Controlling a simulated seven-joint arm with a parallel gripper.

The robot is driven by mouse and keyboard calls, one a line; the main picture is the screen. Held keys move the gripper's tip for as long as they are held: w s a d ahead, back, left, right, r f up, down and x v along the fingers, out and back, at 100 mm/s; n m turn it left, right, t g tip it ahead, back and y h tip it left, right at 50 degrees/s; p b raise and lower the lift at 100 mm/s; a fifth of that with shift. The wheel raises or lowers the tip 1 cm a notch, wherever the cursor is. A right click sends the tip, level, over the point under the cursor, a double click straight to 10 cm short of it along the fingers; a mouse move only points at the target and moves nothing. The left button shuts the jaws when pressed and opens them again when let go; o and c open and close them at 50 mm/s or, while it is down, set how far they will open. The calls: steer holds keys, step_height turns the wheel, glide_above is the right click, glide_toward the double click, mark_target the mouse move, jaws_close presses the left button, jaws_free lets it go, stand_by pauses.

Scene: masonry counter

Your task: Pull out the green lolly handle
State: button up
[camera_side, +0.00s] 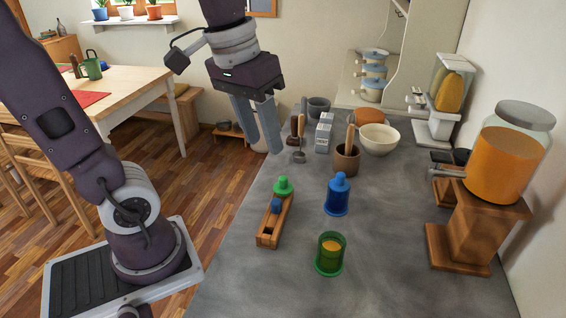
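A green lolly handle (283,186) with a round knob stands at the far end of a small wooden rack (268,240) on the counter. A smaller blue piece (276,205) sits in the rack's middle, and the near slot looks empty. A blue lolly mould with a blue top (337,195) stands upright to the right. A green mould cup (330,254) with orange contents and no handle stands nearer the camera. My gripper (265,145) points down, open and empty, above and behind the rack, well apart from the green handle.
Behind are a brown pot (346,160) with a wooden utensil, a cream bowl (380,138) and white cartons (324,132). A juice dispenser (502,160) stands at the right. The counter between rack and dispenser is mostly clear apart from the moulds.

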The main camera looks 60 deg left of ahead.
steer(key=w+a+f+n+g+h, duration=0.1)
steer(key=w+a+f+n+g, duration=0.25)
steer(key=w+a, duration=0.35)
steer(key=n+g+h, duration=0.1)
steer(key=n+g, duration=0.1)
glide_toward(283, 177)
steer(key=shift+x, duration=4.75)
steer(key=shift+w, duration=0.1)
jaws_close()
steer(key=shift+f, duration=0.1)
steer(key=c, duration=0.7)
jaws_free()
steer(key=shift+f, duration=0.1)
jaws_close()
